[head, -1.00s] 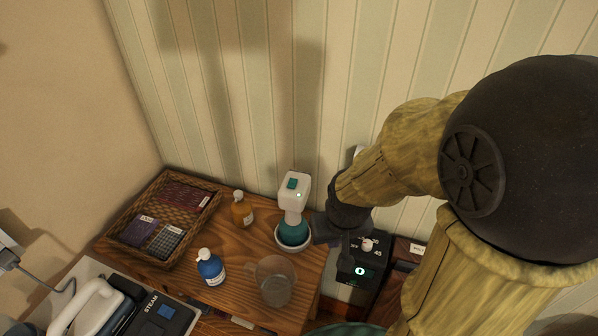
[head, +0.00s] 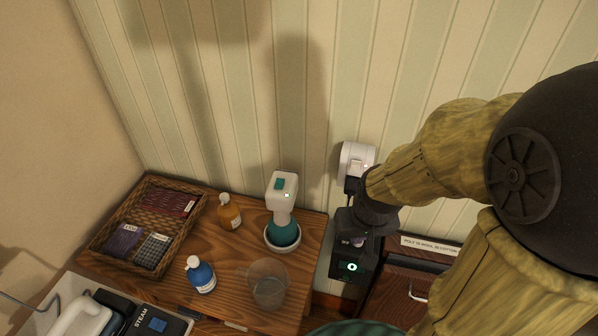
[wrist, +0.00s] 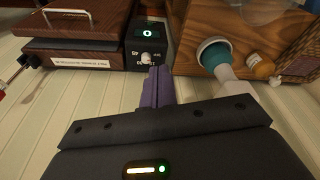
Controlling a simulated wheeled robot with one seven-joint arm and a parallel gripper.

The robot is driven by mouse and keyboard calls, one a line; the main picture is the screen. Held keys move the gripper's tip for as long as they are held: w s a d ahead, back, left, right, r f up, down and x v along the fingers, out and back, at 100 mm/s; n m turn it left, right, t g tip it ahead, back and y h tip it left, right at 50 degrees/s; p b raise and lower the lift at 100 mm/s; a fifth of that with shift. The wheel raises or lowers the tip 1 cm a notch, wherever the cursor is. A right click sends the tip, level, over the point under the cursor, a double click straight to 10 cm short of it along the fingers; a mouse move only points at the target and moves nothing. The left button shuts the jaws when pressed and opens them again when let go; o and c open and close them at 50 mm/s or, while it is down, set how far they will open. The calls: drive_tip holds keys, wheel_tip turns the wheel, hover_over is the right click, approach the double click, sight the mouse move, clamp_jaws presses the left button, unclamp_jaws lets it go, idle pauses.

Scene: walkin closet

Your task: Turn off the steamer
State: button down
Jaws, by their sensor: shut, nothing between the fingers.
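My gripper (head: 356,240) is over the box. Its purple fingers (wrist: 158,72) are shut and empty, with tips close to the knob. I cannot tell whether they touch it.
A white wall unit (head: 355,158) with a red light is behind my wrist. A wicker basket (head: 108,235), an amber bottle (head: 229,211), a blue bottle (head: 200,275) and a clear cup (head: 267,284) stand on the cabinet. A labelled dark wood case (head: 395,285) is right of the box.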

drive_tip(key=w+d+r+n+t+p, duration=0.1)
drive_tip(key=w+r+p, duration=0.2)
drive_tip(key=r+p, duration=0.65)
drive_tip(key=w+d+r+n+p, duration=0.1)
drive_tip(key=w+r+p, duration=0.1)
drive_tip(key=r+p, duration=0.75)
drive_tip(key=w+a+f+n+y, duration=0.7)
drive_tip(key=w+a+n+y, duration=0.1)
drive_tip(key=n, duration=0.5)
drive_tip(key=shift+w+a+f, duration=0.4)
drive_tip(key=shift+w+a, duration=0.2)
drive_tip(key=shift+w, duration=0.65)
drive_tip(key=shift+f, duration=0.1)
